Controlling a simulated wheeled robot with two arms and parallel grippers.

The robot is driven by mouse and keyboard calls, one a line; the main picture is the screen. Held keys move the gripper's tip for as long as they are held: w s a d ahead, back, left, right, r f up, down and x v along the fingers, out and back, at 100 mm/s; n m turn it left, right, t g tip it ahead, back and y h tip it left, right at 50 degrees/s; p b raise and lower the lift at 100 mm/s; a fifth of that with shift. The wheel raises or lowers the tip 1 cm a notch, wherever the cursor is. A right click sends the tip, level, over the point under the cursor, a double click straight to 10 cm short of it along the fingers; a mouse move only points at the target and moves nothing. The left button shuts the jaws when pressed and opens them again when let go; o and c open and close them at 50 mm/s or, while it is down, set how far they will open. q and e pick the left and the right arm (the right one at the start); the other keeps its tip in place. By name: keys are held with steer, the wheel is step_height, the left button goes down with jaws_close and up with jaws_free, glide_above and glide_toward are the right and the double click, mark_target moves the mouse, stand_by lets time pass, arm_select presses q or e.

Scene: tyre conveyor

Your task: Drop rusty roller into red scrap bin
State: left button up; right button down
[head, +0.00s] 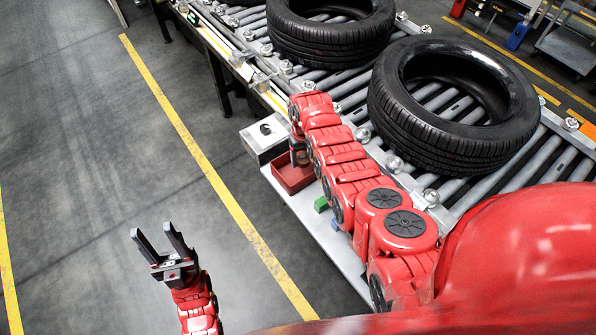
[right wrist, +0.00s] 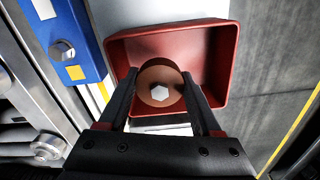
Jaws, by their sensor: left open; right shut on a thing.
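The red scrap bin (head: 291,178) stands on the light shelf beside the conveyor in the head view. It fills the middle of the right wrist view (right wrist: 228,70), with its inside showing empty. My right gripper (right wrist: 161,98) is shut on the rusty roller (right wrist: 152,76), a brown disc-like end with a pale hexagonal centre. The roller is over the near left part of the bin; its height above the floor of the bin is hard to tell. My left gripper (head: 160,240) is open and empty above the floor.
A conveyor with metal rollers (head: 475,190) carries two black tyres (head: 420,130). A white-grey box (head: 262,140) stands behind the bin. Small green (head: 321,204) and blue items lie on the shelf (head: 318,232). The floor on the left is clear.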

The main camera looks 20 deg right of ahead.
steer(key=shift+c, duration=1.8)
jaws_free()
steer(key=o, duration=0.4)
steer(key=shift+c, duration=0.2)
steer(key=shift+r, duration=0.15)
step_height(320, 180, up, 8)
steer(key=b, duration=0.3)
steer(key=shift+w+f, duration=0.1)
steer(key=shift+f, duration=0.15)
step_height(320, 180, up, 10)
steer(key=p, duration=0.7)
steer(key=shift+f, duration=0.2)
